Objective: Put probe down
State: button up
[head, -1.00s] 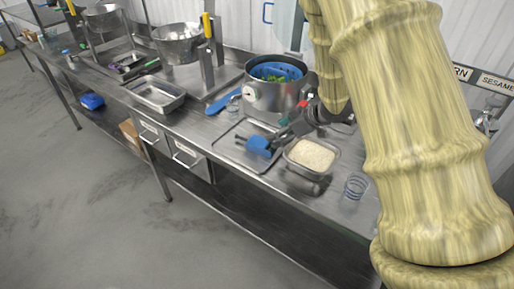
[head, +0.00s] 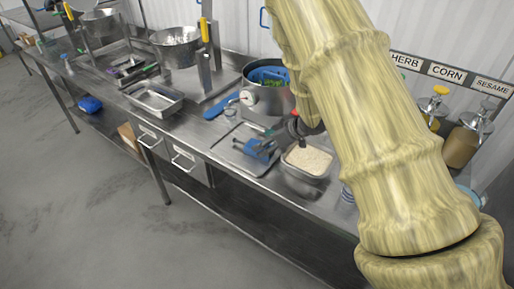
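I cannot clearly make out the probe. A small thin teal piece (head: 268,131) shows by the metal tray (head: 228,152), left of my gripper, and may be part of it. My gripper (head: 301,140) is dark with a red part, mostly hidden behind my arm. Its tip hangs over the left edge of the rice pan (head: 309,175); whether it touches the rice (head: 312,160) is unclear. I cannot tell if it is open or shut, or holds anything. A blue tool with dark ends (head: 262,149) lies on the metal tray.
A steel pot (head: 275,102) with a white dial (head: 248,98) and blue insert stands behind the tray. A blue-handled utensil (head: 220,106) lies left of it. An empty steel pan (head: 155,98) stands further left. Jars (head: 463,143) stand at right. My arm hides the counter's right part.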

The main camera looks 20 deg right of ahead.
aim_at(247, 149)
jog(key=shift+p+x, duration=0.7)
jog(key=shift+x, duration=1.2)
jog(key=shift+w+d, duration=0.1)
jog(key=shift+w, duration=0.05)
jog(key=c, duration=1.2)
jog(key=shift+r, duration=0.15)
jog(key=shift+c, duration=0.2)
